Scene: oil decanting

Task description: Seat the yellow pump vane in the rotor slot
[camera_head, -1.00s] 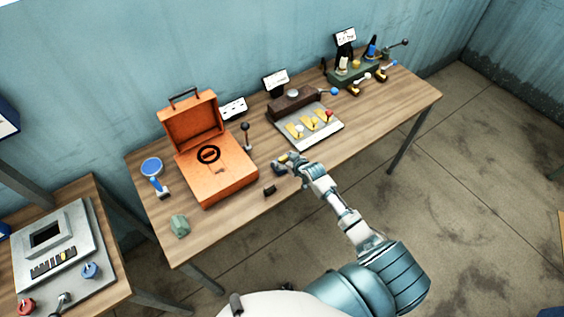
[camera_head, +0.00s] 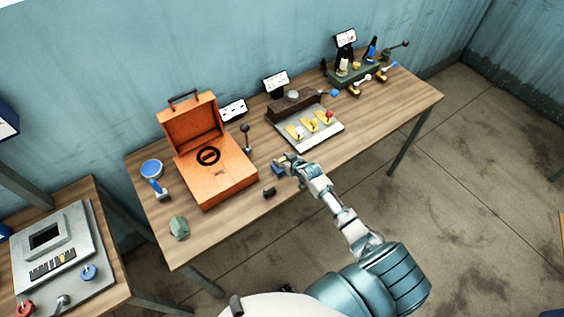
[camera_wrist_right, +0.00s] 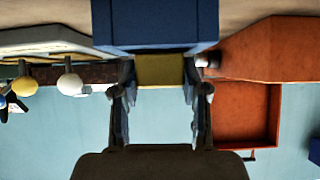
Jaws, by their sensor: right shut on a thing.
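The yellow pump vane (camera_wrist_right: 160,70) sits between the fingers of my right gripper (camera_wrist_right: 162,85) in the right wrist view, and the gripper is shut on it. The vane's far end meets a blue block (camera_wrist_right: 155,25); I cannot tell whether it is inside the block or only against it. In the head view my right gripper (camera_head: 289,160) is low near the table's front edge, with the blue block (camera_head: 277,169) beside its tips. A black ring (camera_head: 208,155) lies in the open orange case (camera_head: 226,182); I cannot make out a rotor slot. My left gripper is out of view.
The orange case stands left of my gripper. A grey panel with yellow parts (camera_head: 336,132) stands behind it. A small dark block (camera_head: 269,191) and a green lump (camera_head: 179,228) lie near the wooden table's (camera_head: 215,232) front edge. Bare tabletop lies to the right.

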